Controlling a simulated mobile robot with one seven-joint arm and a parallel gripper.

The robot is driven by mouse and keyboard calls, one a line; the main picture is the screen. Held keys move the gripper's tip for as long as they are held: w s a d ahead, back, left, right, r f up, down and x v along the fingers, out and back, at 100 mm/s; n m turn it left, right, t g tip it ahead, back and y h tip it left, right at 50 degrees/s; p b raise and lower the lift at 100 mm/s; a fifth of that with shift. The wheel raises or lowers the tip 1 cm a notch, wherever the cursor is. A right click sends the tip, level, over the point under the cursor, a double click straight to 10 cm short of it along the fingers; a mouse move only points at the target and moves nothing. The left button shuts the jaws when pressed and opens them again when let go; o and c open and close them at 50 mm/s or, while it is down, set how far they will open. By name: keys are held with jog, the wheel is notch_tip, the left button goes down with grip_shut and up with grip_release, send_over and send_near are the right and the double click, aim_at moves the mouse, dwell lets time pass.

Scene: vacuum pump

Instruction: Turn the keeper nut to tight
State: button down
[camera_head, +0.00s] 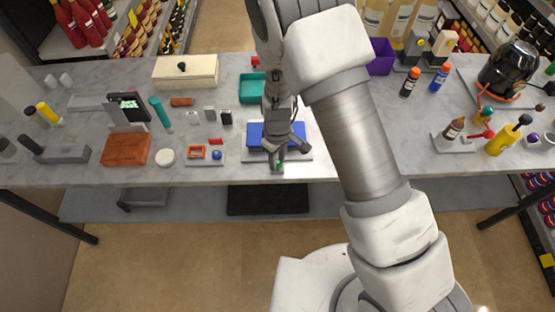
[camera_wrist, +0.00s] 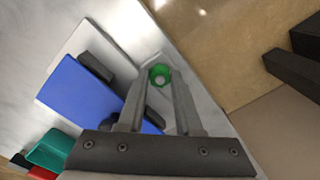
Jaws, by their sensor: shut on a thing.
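The green keeper nut (camera_wrist: 160,70) is a ring with a pale centre, and it sits between my two fingertips in the wrist view. In the head view only a bit of green (camera_head: 279,168) shows at the front of the pump's plate. My gripper (camera_wrist: 160,82) points down at the nut and is shut on it, one finger on each side. The blue pump body (camera_wrist: 78,100) lies beside it on a pale grey plate (camera_wrist: 92,42), with dark bars along it. In the head view the blue body (camera_head: 256,138) is partly hidden by my gripper (camera_head: 278,160).
A teal open tray (camera_head: 252,88) stands behind the pump. A small panel with a red frame (camera_head: 197,152) and a blue ball lies to its left. A brown block (camera_head: 126,149) is further left. The table's front edge (camera_head: 330,176) runs close to the nut.

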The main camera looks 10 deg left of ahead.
aim_at(278, 163)
dwell(0.3)
jog(key=c, duration=0.6)
grip_release()
jog(key=shift+r+b, duration=0.3)
jog(key=shift+r, duration=8.45)
